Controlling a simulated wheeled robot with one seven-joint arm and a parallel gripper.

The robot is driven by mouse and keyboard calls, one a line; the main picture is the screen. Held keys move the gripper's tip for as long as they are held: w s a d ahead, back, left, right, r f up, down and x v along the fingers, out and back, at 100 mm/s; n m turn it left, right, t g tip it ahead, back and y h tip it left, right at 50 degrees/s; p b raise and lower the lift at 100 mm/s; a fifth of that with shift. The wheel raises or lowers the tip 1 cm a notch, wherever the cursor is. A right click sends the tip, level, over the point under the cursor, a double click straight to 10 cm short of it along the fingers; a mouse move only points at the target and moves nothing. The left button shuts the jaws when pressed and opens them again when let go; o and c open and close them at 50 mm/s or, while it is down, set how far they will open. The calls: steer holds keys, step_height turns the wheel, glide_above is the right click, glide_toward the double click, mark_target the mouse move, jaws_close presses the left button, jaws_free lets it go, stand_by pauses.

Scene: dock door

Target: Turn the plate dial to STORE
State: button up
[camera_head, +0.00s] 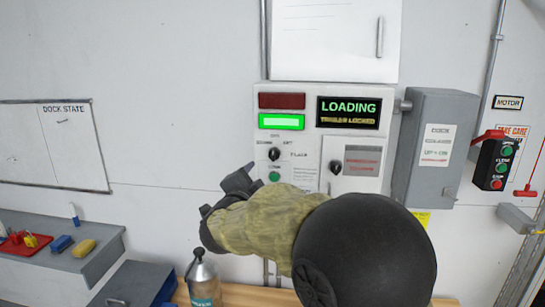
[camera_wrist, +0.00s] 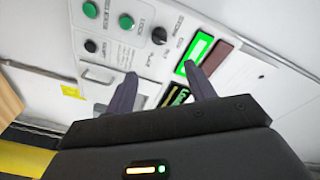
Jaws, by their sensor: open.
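The plate dial (camera_head: 274,154) is a small black knob on the white control panel (camera_head: 306,178). Small labels surround it, with "PLATE" to its right; its pointer is too small to read surely. What looks like the same dial (camera_wrist: 159,36) shows in the wrist view, beyond my fingers. My gripper (camera_head: 242,180) is in front of the panel, below and left of the dial. In the wrist view my gripper (camera_wrist: 160,76) has its two fingers apart, with nothing between them. It appears clear of the dial.
The display (camera_head: 349,112) reads "LOADING", above a lit green lamp's level; that green lamp (camera_head: 281,121) sits under a dark red one (camera_head: 281,101). A green button (camera_head: 274,176) is below the dial. A second black knob (camera_head: 335,168) and grey box (camera_head: 434,145) are right. A bottle (camera_head: 203,281) stands below.

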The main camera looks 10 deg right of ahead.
mark_target(273, 156)
steer(key=p+x, duration=0.5)
steer(key=x, duration=0.9)
steer(key=shift+w+d+r, duration=0.1)
steer(key=shift+w+d, duration=0.05)
steer(key=shift+w, duration=0.1)
steer(key=shift+w+d+p, duration=0.25)
steer(key=shift+w+p, duration=0.15)
steer(key=shift+w, duration=0.15)
steer(key=c, duration=1)
